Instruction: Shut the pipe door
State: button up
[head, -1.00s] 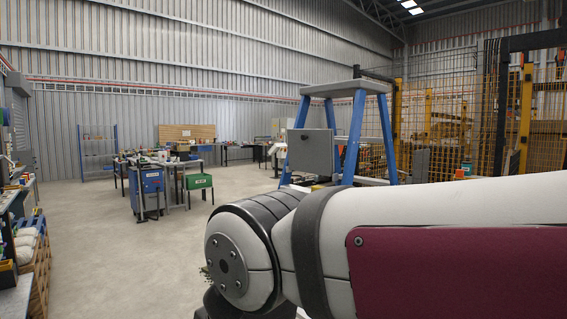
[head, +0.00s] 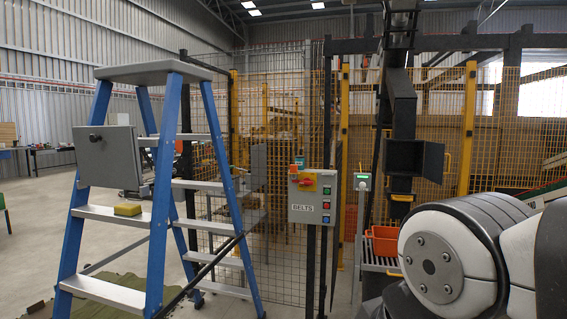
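The black pipe (head: 401,100) stands upright at right of centre in the head view. A box-like opening (head: 404,157) shows in its side. The pipe door (head: 433,162), a dark flat panel, stands swung out to the right of this opening, so it is open. A yellow part (head: 402,197) sits on the pipe just below the opening. My arm fills the lower right, below and to the right of the door and apart from it in the picture. My gripper is not in view.
A blue stepladder (head: 160,190) stands at left, with a yellow sponge (head: 127,209) on a step. A grey panel with a black knob (head: 108,160) is by it. A control box marked BELTS (head: 312,197) stands before the mesh fence (head: 285,130). An orange bin (head: 384,240) sits below the pipe.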

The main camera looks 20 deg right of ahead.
aim_at(435, 154)
jog(key=z, duration=1.2)
jog(key=i+l, duration=0.4)
jog(key=i, duration=0.25)
jog(key=i+l, duration=0.4)
jog(key=i, duration=0.2)
jog(key=i+l, duration=0.4)
jog(key=i, duration=0.25)
jog(key=i+l, duration=0.4)
jog(key=i, duration=0.25)
jog(key=i+l, duration=0.35)
jog(key=i, duration=0.25)
jog(key=u, duration=0.05)
